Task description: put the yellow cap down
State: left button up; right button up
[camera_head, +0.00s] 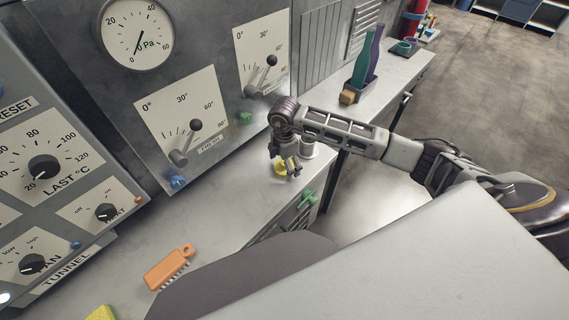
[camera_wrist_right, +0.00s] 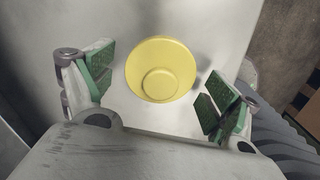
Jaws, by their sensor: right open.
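The yellow cap (camera_wrist_right: 161,70) lies between the open fingers of my right gripper (camera_wrist_right: 158,95) in the right wrist view, with gaps on both sides, so the pads do not touch it. In the head view the cap (camera_head: 281,169) shows on or just above the grey counter (camera_head: 240,200), below my right gripper (camera_head: 288,163), and is partly covered by it. I cannot tell whether it rests flat. My left gripper is not in view.
An orange brush (camera_head: 169,267) lies on the counter at the front left. The control panel (camera_head: 190,60) walls the left side.

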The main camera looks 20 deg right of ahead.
jog(key=shift+r, duration=0.75)
notch_tip(320, 180, up, 9)
jog(key=shift+w+r, duration=0.1)
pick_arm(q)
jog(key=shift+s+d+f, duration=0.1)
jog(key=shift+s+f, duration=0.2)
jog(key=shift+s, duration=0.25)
pick_arm(e)
jog(key=shift+r, duration=0.8)
